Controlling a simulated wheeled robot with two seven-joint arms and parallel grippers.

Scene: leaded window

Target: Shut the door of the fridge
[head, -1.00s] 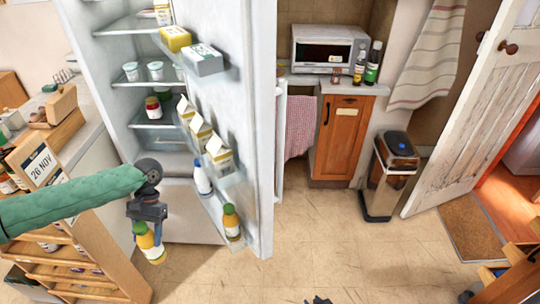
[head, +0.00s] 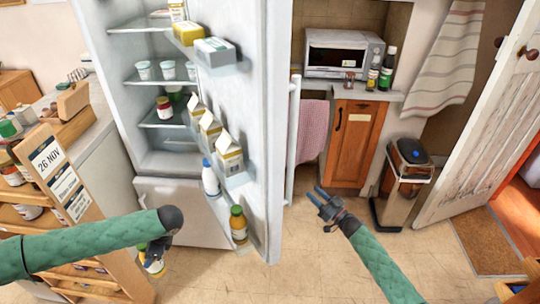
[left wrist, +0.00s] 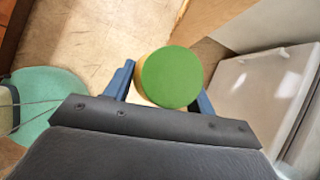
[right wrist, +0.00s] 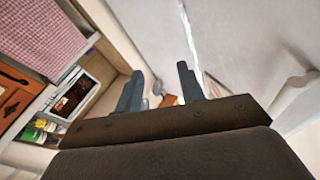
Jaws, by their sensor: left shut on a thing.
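The white fridge (head: 150,80) stands open at the left of the head view. Its door (head: 272,150) swings out towards me, with cartons and bottles on its inner shelves. A long pale vertical handle (head: 294,140) runs along the door's outer side. My right gripper (head: 322,203) is open and empty, on the outer side of the door, low near the handle. Its spread fingers show in the right wrist view (right wrist: 162,90); I cannot tell if they touch anything. My left gripper (head: 153,252), partly hidden by its arm, is shut on a green-capped bottle (left wrist: 170,77) in front of the fridge.
A wooden rack (head: 75,225) stands at the left, close to my left arm. A wooden cupboard (head: 352,140) with a toaster oven (head: 340,52) is behind the door. A bin (head: 402,180) stands right of it. The floor before the fridge is clear.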

